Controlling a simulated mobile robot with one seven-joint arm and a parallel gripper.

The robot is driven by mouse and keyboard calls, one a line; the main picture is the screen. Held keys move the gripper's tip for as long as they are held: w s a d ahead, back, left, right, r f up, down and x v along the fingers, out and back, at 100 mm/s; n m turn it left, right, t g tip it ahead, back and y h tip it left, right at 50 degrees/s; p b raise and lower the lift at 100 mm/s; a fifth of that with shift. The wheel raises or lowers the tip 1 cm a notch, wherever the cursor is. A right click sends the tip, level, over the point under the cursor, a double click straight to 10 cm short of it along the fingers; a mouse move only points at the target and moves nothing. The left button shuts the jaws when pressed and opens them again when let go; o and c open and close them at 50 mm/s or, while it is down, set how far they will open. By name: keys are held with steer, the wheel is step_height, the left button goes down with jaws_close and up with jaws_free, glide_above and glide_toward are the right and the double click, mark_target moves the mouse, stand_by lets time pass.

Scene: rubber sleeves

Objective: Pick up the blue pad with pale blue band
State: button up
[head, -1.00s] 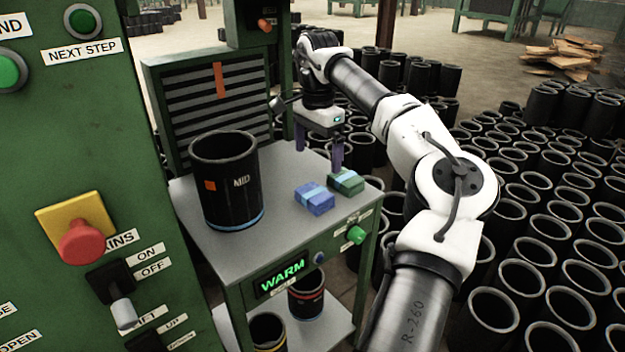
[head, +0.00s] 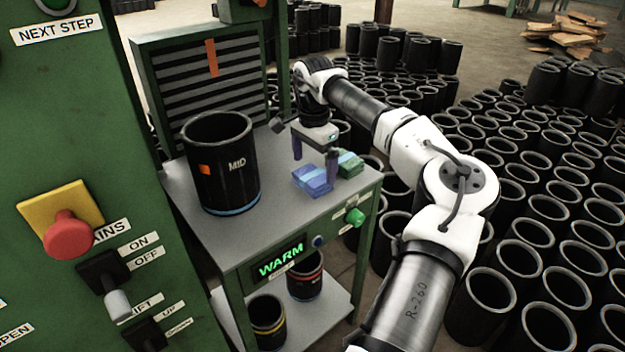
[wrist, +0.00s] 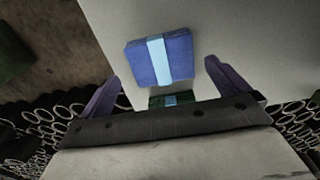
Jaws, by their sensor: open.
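The blue pad with a pale blue band (head: 313,180) lies flat on the grey tabletop, near its right edge. The wrist view shows it (wrist: 175,59) ahead of and between the two fingers. A green pad with a pale blue band (head: 350,163) lies just behind and to the right of it; it shows partly in the wrist view (wrist: 158,101), partly hidden by my gripper body. My gripper (head: 315,164) is open and empty, its two dark purple fingers pointing down above the pads, near the blue pad.
A large black sleeve marked MID (head: 222,180) stands on the table (head: 208,235) left of the pads. A green panel with a red knob (head: 72,236) is at the left. Many black sleeves (head: 550,228) fill the floor at right. The tabletop in front of the blue pad is clear.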

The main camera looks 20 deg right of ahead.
mark_target(312, 175)
step_height(312, 175, down, 4)
steer(key=shift+a+f, duration=0.1)
steer(key=c, duration=0.9)
step_height(312, 175, up, 20)
steer(key=shift+p, duration=0.35)
